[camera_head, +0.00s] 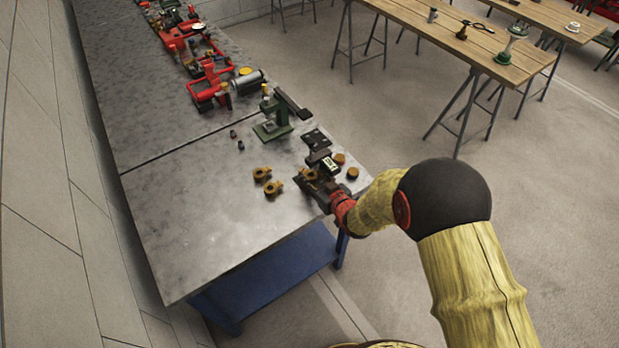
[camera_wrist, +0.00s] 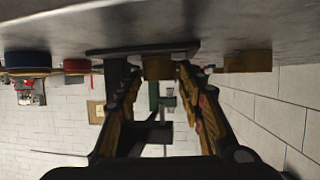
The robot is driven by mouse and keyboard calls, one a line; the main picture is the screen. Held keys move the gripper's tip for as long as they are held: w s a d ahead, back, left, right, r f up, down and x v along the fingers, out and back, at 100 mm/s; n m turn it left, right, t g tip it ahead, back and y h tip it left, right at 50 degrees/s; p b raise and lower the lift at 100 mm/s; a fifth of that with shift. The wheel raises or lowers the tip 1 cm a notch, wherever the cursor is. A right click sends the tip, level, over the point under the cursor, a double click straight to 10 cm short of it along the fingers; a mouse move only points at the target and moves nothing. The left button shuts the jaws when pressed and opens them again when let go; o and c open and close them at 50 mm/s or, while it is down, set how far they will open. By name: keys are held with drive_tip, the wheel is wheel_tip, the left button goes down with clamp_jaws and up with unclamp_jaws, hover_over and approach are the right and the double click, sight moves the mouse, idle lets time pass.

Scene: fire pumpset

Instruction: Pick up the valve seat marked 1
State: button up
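Several brass pieces lie on the metal bench. Two flanged brass pieces, one (camera_head: 261,173) and another (camera_head: 273,187), sit left of my gripper (camera_head: 314,183). A third brass piece (camera_head: 309,174) is at my gripper's fingers. Two round brass discs, one (camera_head: 339,158) and another (camera_head: 352,172), lie just beyond it. No mark 1 is legible, so I cannot tell which is the valve seat marked 1. In the wrist view, which is upside down, my gripper's fingers (camera_wrist: 160,85) are spread, with a brass piece (camera_wrist: 159,67) ahead between the tips. I see no clear contact.
A dark flat plate (camera_wrist: 110,52) lies behind that piece, and another brass piece (camera_wrist: 247,61) is to its right. A green vise-like tool (camera_head: 272,127) stands on the bench (camera_head: 205,215). Red equipment (camera_head: 209,90) lies farther back. The bench's near left is clear.

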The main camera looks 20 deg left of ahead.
drive_tip(key=shift+w+a+f, duration=0.1)
drive_tip(key=shift+w+a, duration=0.1)
drive_tip(key=shift+c, duration=0.8)
drive_tip(key=c, duration=0.8)
clamp_jaws()
